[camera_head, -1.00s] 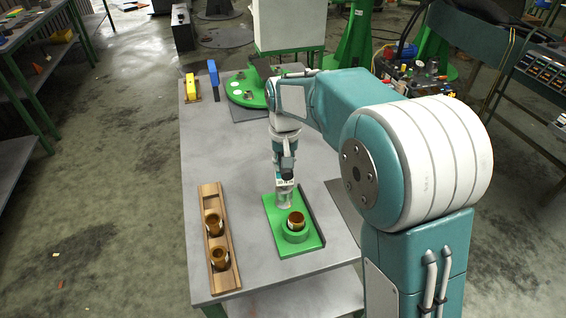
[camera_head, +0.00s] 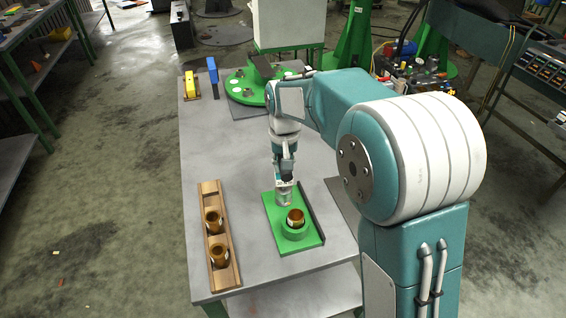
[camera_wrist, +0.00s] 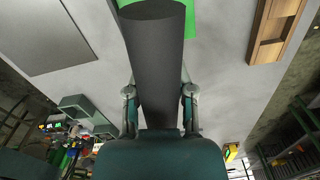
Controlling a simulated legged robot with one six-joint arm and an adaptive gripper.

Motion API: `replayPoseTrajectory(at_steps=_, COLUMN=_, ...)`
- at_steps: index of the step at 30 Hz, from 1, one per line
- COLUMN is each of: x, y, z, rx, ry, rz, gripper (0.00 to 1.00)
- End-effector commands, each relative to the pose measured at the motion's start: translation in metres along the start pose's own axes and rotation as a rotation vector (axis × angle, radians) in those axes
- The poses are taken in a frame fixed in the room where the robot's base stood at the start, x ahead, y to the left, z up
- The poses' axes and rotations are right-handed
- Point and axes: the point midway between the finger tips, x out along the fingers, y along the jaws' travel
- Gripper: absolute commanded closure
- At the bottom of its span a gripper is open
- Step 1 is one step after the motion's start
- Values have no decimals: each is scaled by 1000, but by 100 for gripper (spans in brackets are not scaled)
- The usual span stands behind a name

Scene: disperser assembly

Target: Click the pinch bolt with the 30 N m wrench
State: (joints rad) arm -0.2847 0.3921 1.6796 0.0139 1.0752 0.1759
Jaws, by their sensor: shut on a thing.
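My gripper (camera_head: 284,180) points down over the far end of a green fixture plate (camera_head: 312,240) on the grey table. In the wrist view my gripper (camera_wrist: 160,98) is shut on a thick dark grey cylinder (camera_wrist: 156,50), which runs away from the fingers toward the green plate. I cannot tell from its shape whether this is the 30 N m wrench. In the head view a pale grey part (camera_head: 283,197) shows below the fingers, close to the plate. A copper-coloured sleeve (camera_head: 295,216) stands in a green ring just in front of it. I cannot make out the pinch bolt.
A wooden rack (camera_head: 208,188) with two brass sleeves lies on the left. A yellow piece (camera_head: 190,84) and a blue piece (camera_head: 212,72) stand at the back left. A green round plate (camera_head: 238,92) with a dark block is behind. The table's middle left is clear.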

Motion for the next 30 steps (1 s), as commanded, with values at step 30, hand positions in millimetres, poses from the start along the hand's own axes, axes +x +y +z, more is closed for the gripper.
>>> replayPoseTrajectory(at_steps=30, x=19, y=0, z=-1, rx=53, ry=3, rz=-1, gripper=100)
